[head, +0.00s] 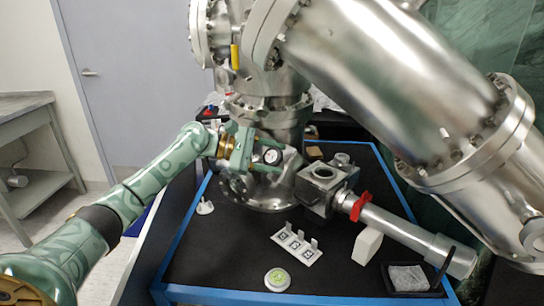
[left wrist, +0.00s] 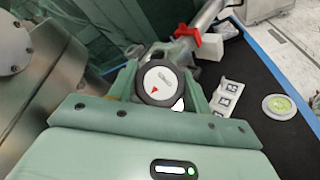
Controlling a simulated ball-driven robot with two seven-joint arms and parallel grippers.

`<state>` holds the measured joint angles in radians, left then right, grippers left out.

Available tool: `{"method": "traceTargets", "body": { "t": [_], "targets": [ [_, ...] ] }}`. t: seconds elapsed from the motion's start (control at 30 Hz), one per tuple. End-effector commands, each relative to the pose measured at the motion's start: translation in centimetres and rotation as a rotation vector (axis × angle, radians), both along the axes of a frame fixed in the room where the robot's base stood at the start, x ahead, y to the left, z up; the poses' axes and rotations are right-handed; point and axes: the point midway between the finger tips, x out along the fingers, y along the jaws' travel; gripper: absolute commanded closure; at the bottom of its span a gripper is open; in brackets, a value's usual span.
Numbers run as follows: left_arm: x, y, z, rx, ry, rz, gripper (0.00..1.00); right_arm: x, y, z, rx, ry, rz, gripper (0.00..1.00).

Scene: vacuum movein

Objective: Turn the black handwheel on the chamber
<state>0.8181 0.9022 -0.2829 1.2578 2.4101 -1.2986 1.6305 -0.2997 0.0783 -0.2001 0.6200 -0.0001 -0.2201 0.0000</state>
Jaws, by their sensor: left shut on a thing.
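The black handwheel (head: 271,156) sits at the front of the steel chamber (head: 265,112) in the head view. It has a black rim and a white face with a small red mark. My left gripper (head: 262,151) reaches in from the left and is shut on the wheel. In the left wrist view the handwheel (left wrist: 160,83) lies between the two green fingers, its face showing a red triangle. The fingers hide parts of the rim's sides. My right gripper is in neither view.
A large steel cylinder (head: 380,75) slants across the upper right. A metal tube with a red clamp (head: 359,206) lies right of the wheel. On the black, blue-edged table are a white marker plate (head: 298,243), a round green-topped puck (head: 277,280) and a black tray (head: 385,283).

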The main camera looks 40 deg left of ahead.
Motion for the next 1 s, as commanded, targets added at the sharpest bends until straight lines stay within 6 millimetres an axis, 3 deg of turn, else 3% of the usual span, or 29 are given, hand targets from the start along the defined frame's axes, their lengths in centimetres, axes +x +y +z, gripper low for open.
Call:
{"method": "traceTargets", "body": {
  "t": [0.4, 1.0],
  "targets": [
    [0.0, -0.1, 0.2, 0.182, -0.032, -0.185, 0.74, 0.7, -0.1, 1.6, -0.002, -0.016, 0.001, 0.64],
    [0.0, -0.1, -0.2, 0.232, -0.036, -0.236, 0.74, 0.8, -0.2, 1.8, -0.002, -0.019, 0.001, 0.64]
  ]
}}
